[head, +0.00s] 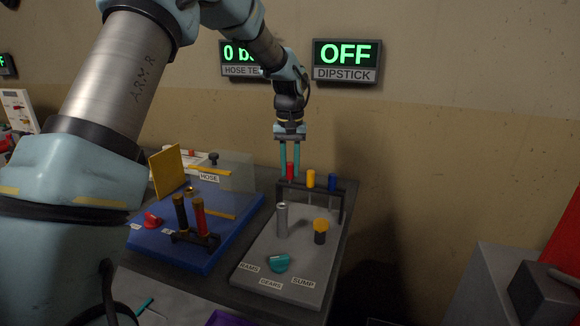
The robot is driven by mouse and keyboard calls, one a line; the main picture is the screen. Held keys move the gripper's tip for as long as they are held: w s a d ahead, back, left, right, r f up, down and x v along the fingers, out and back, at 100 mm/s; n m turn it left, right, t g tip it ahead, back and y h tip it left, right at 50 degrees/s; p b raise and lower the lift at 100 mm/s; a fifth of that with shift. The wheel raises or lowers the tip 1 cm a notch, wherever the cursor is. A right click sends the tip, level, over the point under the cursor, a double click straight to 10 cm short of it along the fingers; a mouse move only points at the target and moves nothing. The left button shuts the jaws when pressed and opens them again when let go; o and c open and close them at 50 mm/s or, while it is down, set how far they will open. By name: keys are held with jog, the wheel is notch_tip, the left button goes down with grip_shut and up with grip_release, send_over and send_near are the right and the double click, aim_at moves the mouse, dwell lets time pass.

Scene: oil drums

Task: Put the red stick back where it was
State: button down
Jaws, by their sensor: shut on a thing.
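My gripper (290,170) points down over the left end of a dark rack (342,200). Its two teal fingers are shut on the red top of the red stick (290,174). The red stick lines up with the left end of the rack's crossbar, but I cannot tell whether it is seated in a hole there. A yellow-topped stick (310,179) and a blue-topped stick (332,182) stand upright in the rack to the right, with thin shafts below.
The rack stands at the back of a grey board (260,262) with a metal cylinder (282,220), a yellow-capped dark post (320,231) and a teal knob (279,263). Left is a blue board (214,255) with a clear panel (236,172). A wall sign (345,60) reads OFF, DIPSTICK.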

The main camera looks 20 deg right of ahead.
jog(key=shift+f, duration=0.6)
jog(key=c, duration=0.7)
grip_release()
notch_tip(320, 180, up, 13)
jog(key=b, duration=0.2)
jog(key=shift+r, duration=0.15)
